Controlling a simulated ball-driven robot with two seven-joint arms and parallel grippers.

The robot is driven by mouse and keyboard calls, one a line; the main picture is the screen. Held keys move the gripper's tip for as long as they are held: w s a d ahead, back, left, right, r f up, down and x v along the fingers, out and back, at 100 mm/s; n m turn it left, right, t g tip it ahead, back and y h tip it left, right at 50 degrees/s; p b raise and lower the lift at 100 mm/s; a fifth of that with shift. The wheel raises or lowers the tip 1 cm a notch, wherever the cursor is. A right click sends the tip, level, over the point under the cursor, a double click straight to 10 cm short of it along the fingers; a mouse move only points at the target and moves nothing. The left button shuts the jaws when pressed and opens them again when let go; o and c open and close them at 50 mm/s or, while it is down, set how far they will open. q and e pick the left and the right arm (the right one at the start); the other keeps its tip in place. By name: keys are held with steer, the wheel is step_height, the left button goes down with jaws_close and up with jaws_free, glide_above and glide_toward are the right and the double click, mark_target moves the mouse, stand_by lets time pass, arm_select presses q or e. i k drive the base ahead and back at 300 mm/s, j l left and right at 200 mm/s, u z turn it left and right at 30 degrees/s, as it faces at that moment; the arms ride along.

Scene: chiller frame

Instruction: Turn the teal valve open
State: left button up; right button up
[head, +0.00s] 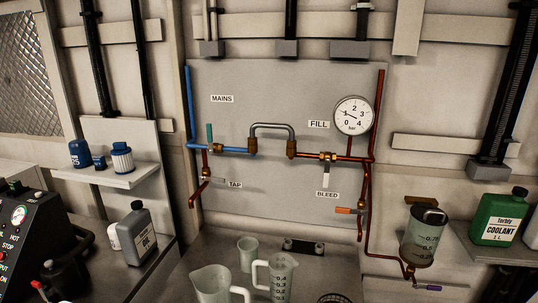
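The teal valve lever (209,133) stands upright on the wall panel, at right angles to the horizontal blue pipe (195,147). Its brass body (218,149) sits in that pipe below the MAINS label (222,99). A grey braided hose (272,126) loops from the right end of this pipe to the copper pipe (306,155). Neither of my grippers shows in the head view.
The pressure gauge (353,115) hangs at the upper right. A pale lever (326,178) points down below the FILL label (319,124). An orange lever (343,210) sits by the BLEED label. Jugs (210,284) stand below the panel; the space before the teal lever looks clear.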

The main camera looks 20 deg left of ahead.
mark_target(210, 129)
steer(key=u, duration=1.2)
